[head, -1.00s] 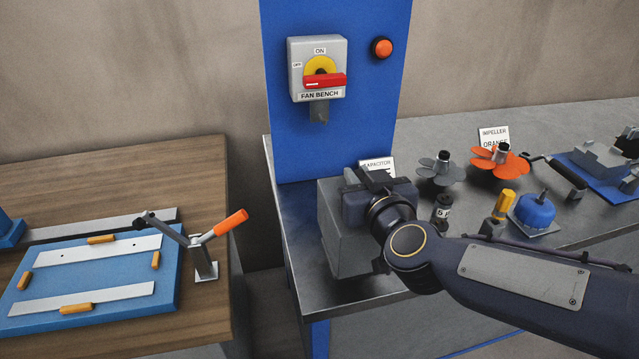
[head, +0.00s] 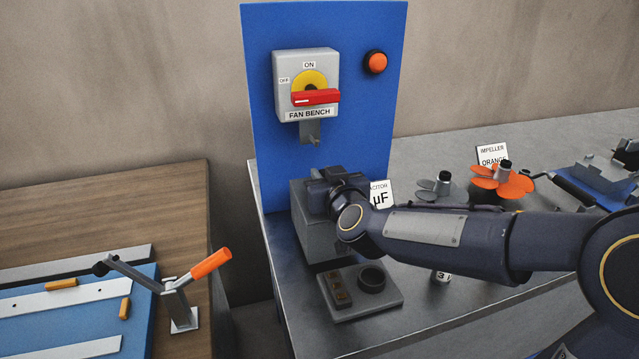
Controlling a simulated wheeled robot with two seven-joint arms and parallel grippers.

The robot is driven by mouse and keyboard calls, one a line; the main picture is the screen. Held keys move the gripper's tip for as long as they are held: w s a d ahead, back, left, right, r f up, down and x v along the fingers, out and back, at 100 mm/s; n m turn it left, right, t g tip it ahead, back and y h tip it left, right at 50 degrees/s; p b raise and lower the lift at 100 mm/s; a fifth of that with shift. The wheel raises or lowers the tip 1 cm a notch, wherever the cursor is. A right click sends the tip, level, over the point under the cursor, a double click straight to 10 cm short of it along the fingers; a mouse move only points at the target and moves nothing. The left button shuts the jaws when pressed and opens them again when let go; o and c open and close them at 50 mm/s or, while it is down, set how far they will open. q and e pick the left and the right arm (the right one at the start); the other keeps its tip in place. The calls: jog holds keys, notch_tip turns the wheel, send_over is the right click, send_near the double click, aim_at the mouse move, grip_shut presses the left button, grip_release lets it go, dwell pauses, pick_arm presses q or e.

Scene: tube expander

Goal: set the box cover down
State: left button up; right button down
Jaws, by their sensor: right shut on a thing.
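The box cover (head: 312,232) is a grey, box-shaped shell at the left end of the metal bench, close to the blue panel. My right gripper (head: 326,190) is shut on its upper part. The gripper and wrist hide some of the cover's top and right side. I cannot tell whether the cover's lower edge touches the bench. The open box base (head: 338,311) lies in front of it, a flat grey plate with a terminal strip and a dark round ring. My left gripper is not in view.
The blue panel (head: 257,140) carries the FAN BENCH switch (head: 306,85) and an orange button (head: 375,62). An orange impeller (head: 515,185) and a grey impeller (head: 440,187) stand behind my right arm. Bare metal bench (head: 290,285) lies left of the base.

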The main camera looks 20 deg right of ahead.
jog(key=shift+w+f+b, duration=0.25)
jog(key=shift+w+f, duration=0.35)
jog(key=shift+w, duration=0.2)
jog(key=shift+w+f+b, duration=0.25)
jog(key=shift+w+f, duration=0.3)
jog(key=shift+w, duration=0.2)
jog(key=shift+f, duration=0.2)
jog(key=c, duration=1.4)
grip_release()
jog(key=shift+o, duration=0.2)
jog(key=shift+r, duration=0.15)
